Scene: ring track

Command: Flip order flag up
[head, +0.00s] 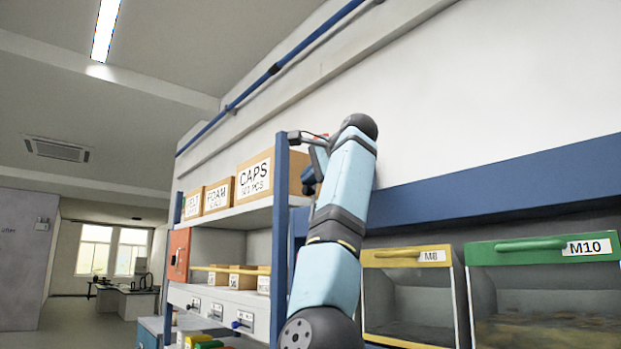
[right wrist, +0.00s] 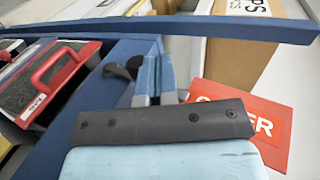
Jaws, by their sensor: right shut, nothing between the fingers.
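The red order flag (right wrist: 250,115) shows in the right wrist view, to the right of my shut fingers and partly behind my dark gripper body. Only part of its white lettering is readable. In the head view a small red patch (head: 321,137) shows beside my raised arm, perhaps the flag. My right gripper (right wrist: 153,75) is shut and empty, its blue fingers close together beside a dark curved part (right wrist: 120,70). I cannot tell whether they touch. In the head view this gripper (head: 310,172) is high by the blue shelf post, mostly hidden by my arm. My left gripper is not in view.
A blue shelf post (head: 281,230) stands left of my right arm. Cardboard boxes, including CAPS (head: 254,176), sit on the upper shelf. Bins with a yellow M8 lid (head: 405,257) and a green M10 lid (head: 540,249) stand to the right. A red-handled bin (right wrist: 50,75) shows in the wrist view.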

